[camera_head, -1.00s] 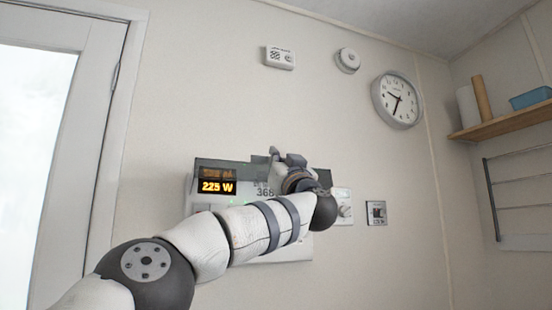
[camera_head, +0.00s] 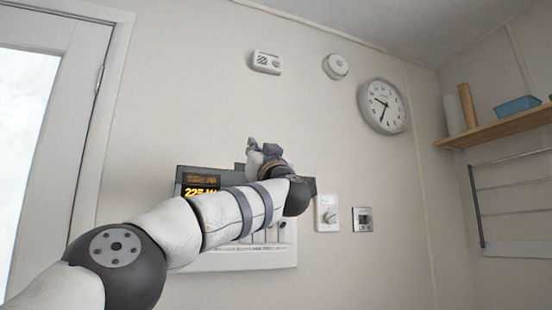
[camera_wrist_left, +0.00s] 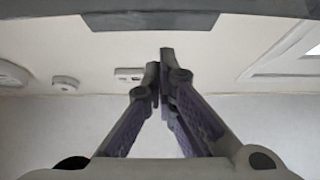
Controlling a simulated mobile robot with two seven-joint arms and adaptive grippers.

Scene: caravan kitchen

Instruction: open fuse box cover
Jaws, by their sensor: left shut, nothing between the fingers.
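The white fuse box (camera_head: 235,262) is on the wall, low in the middle of the head view. Its dark tinted cover (camera_head: 304,185) shows as a band along the top and appears tilted up and outward, with the lower face of the box uncovered. An orange lit display and a row of switches show partly behind my arm. My left gripper (camera_head: 256,147) is at the cover's top edge, shut and empty; whether it touches the cover is unclear. In the left wrist view the shut fingers (camera_wrist_left: 160,65) are near the dark cover (camera_wrist_left: 150,20). My right gripper is out of view.
A switch plate (camera_head: 327,213) and a small panel (camera_head: 362,219) are right of the box. Two alarms and a clock (camera_head: 383,105) hang above. A shelf (camera_head: 495,128) and a rack are at right, a door (camera_head: 60,120) at left.

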